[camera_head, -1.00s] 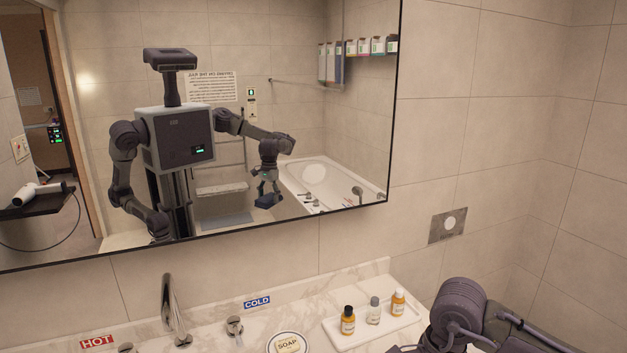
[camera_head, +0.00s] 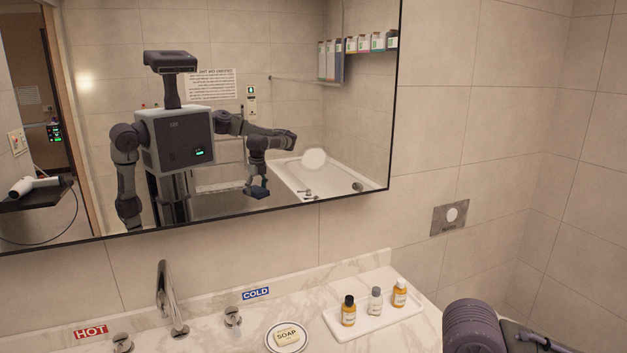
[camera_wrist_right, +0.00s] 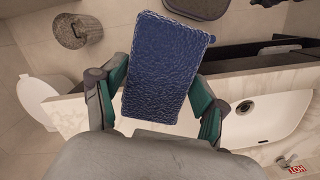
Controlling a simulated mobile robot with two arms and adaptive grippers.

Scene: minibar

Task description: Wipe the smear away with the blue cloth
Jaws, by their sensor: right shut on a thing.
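The smear (camera_head: 315,158) is a pale, roundish patch on the mirror (camera_head: 230,90), near its lower right part. The blue cloth (camera_wrist_right: 168,60) is a textured, block-like pad in the right wrist view. My right gripper (camera_wrist_right: 158,98) is shut on it, with green-padded fingers on both sides. The cloth's reflection also shows in the mirror, left of and below the smear, apart from it in the picture. In the head view only part of my right arm shows directly, at the lower right. My left gripper is out of view.
The marble counter holds a tap (camera_head: 166,300), a soap dish (camera_head: 287,337) and a white tray (camera_head: 372,322) with three small bottles. The wrist view shows the white basin (camera_wrist_right: 285,115), a bin (camera_wrist_right: 75,32) and a toilet (camera_wrist_right: 38,95).

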